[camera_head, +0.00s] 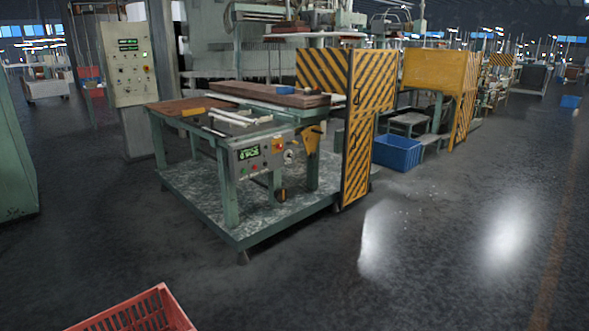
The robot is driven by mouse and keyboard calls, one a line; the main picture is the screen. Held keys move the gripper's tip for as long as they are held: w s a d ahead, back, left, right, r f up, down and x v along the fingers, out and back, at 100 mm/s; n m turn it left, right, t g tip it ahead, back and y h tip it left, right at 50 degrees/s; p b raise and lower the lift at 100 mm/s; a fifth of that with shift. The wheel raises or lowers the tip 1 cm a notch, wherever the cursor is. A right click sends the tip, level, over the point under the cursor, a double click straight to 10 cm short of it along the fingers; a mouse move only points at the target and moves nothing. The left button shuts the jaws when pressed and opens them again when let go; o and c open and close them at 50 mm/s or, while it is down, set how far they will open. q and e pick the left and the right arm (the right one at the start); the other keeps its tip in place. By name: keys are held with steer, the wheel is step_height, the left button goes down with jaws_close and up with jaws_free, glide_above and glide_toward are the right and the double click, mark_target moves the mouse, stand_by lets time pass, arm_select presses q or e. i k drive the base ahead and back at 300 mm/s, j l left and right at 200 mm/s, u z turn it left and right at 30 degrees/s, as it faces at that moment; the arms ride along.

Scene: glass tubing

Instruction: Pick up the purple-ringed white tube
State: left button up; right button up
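I cannot make out a purple-ringed tube in the head view. Some long pale pieces (238,117) lie on the work table (228,150) of the green machine, too small to tell whether any is a white tube or has a purple ring. Neither of my grippers is in view.
A red plastic crate (168,307) is cut off by the bottom edge. The green machine stands on a low platform (205,205) ahead, with a yellow-black striped guard (361,130) at its right. A blue bin (397,153) sits beyond. The dark floor at right is clear.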

mark_target(247, 120)
steer(key=i+z, duration=0.15)
steer(key=i, duration=0.65)
steer(key=i+j+z, duration=0.2)
steer(key=i, duration=0.65)
steer(key=i+u, duration=0.15)
steer(key=i, duration=0.35)
steer(key=i+l+u, duration=0.2)
steer(key=i, duration=0.3)
steer(key=i+l+u, duration=0.15)
steer(key=i, duration=0.35)
steer(key=i+u, duration=0.1)
steer(key=u, duration=0.8)
steer(key=i+l+z, duration=0.25)
steer(key=i+l, duration=0.45)
steer(key=i, duration=0.1)
